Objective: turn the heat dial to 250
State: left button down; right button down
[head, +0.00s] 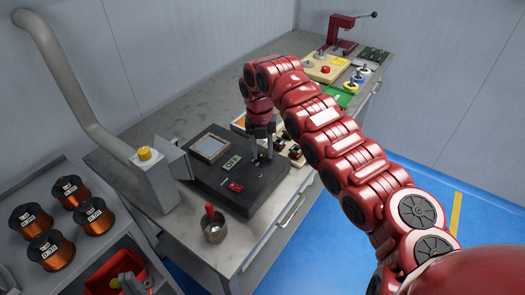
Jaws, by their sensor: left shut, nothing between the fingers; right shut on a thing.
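A black control box (210,178) lies on the grey bench. Its top carries a pale framed screen (209,148), a small light label plate (231,162) and a red switch (235,187). My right gripper (261,155) points down at the far right part of the box top, with its fingers shut on the heat dial. The fingers cover the dial, so its pointer and scale cannot be read. My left gripper cannot be made out in the head view.
A metal cup (214,230) with a red-handled tool stands in front of the box. A grey post with a yellow button (145,154) stands left. Copper wire spools (58,250) sit on a shelf. Dark small parts (292,147) lie right of my gripper.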

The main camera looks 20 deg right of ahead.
jog(key=c, duration=0.5)
grip_release()
notch_tip(320, 180, up, 9)
notch_tip(320, 180, up, 8)
jog(key=r+p, duration=0.1)
jog(key=p, duration=0.8)
send_over(261, 154)
jog(key=shift+a+f, duration=0.2)
jog(key=shift+f, duration=0.05)
jog(key=shift+f, duration=0.1)
